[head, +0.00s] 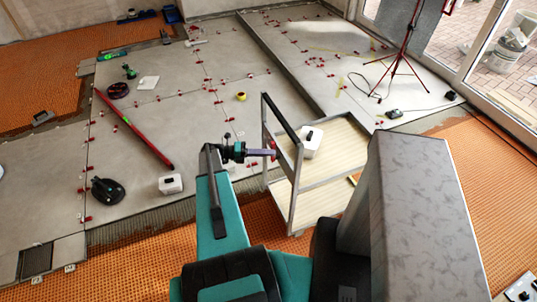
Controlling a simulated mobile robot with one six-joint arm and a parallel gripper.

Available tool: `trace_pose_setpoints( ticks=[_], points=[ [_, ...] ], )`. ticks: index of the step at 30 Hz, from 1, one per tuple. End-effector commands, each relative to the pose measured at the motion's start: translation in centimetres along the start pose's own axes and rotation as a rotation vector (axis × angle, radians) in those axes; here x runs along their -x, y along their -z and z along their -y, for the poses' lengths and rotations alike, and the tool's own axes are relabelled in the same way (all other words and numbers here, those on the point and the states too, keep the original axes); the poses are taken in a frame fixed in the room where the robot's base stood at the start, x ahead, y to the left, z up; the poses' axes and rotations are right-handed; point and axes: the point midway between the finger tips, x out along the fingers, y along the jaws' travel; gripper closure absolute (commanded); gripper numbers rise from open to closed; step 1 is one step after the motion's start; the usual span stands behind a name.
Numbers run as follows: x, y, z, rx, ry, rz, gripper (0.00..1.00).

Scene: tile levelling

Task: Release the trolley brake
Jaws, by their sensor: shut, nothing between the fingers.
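The trolley (345,142) stands right of centre in the head view, with a grey metal frame, pale wooden shelves and a black handle bar (281,119). My gripper (274,154) reaches in from the left at the trolley's near left side, close to its frame. Its fingers look shut and empty. A small red part (273,146) shows right at the fingertips; I cannot tell whether it is the trolley brake or whether the fingers touch it. The trolley's wheels are mostly hidden, and its lower right side is behind my own body.
A white box (311,146) sits on the trolley's top shelf. A similar white box (171,184), a black suction cup (107,192) and a long red level (135,130) lie on the tiles to the left. A red tripod (402,66) stands behind right. Orange matting (150,265) borders the tiles.

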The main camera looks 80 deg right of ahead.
Motion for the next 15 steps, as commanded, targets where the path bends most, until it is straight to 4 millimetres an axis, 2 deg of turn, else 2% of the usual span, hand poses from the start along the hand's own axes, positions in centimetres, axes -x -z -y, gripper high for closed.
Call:
trace_pose_setpoints(
  ticks=[1, 8, 15],
  points=[
    [0.2, -0.6, 0.1, -0.005, -0.002, 0.014, 1.0],
    [0.2, -0.3, 0.2, -0.005, -0.003, 0.015, 1.0],
    [-0.1, 1.4, 1.0, -0.002, -0.003, 0.01, 1.0]
  ],
)
